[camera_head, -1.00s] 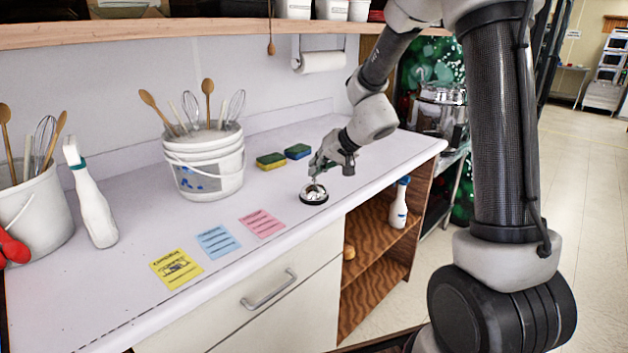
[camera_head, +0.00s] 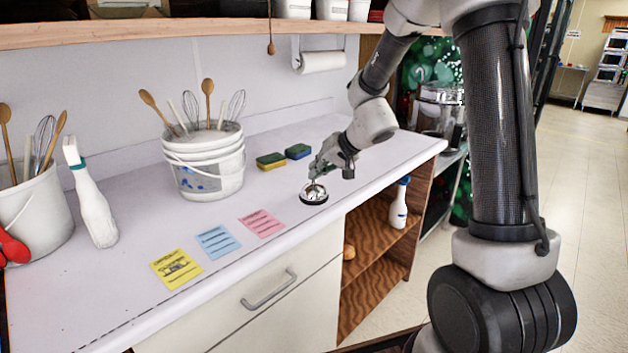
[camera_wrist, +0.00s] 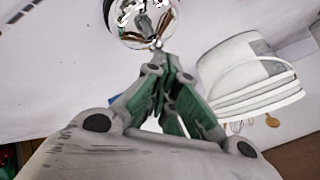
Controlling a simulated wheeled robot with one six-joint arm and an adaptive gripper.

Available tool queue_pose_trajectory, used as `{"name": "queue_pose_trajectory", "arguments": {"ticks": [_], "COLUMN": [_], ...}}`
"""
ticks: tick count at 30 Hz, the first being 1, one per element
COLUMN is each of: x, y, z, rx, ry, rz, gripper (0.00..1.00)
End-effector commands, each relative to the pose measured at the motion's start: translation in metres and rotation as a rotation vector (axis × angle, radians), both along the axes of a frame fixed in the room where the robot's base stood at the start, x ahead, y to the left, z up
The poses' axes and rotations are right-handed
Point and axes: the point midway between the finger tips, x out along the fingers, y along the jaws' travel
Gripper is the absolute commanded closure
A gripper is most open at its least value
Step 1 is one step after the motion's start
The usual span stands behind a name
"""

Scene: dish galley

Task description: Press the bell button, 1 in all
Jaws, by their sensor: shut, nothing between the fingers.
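The bell (camera_head: 314,195) is a shiny silver dome on a dark base, upright on the white counter near its front edge. My gripper (camera_head: 315,178) is shut and empty, pointing down with its tips right above the top of the bell. In the wrist view the bell's dome (camera_wrist: 142,18) shows at the top, just beyond the closed fingertips (camera_wrist: 158,55). The tips overlap the bell's top in both views, so I cannot tell whether they touch the button.
A stack of white buckets (camera_head: 206,182) with utensils and two sponges (camera_head: 271,161) stand behind the bell. Yellow, blue and pink cards (camera_head: 262,223) lie to its left. A white spray bottle (camera_head: 92,205) is farther left. An overhead shelf (camera_head: 180,32) spans the back.

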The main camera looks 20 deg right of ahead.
Motion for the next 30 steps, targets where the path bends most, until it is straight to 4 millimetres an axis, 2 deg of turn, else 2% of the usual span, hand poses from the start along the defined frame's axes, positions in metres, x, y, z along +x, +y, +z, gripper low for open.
{"name": "queue_pose_trajectory", "arguments": {"ticks": [12,25,30], "x": [0.000,0.000,0.000], "y": [0.000,0.000,0.000], "z": [0.018,0.021,0.036], "rx": [0.000,0.000,0.000], "ry": [-0.001,-0.001,-0.003], "rz": [0.002,0.001,0.003], "gripper": [1.00,1.00,1.00]}}
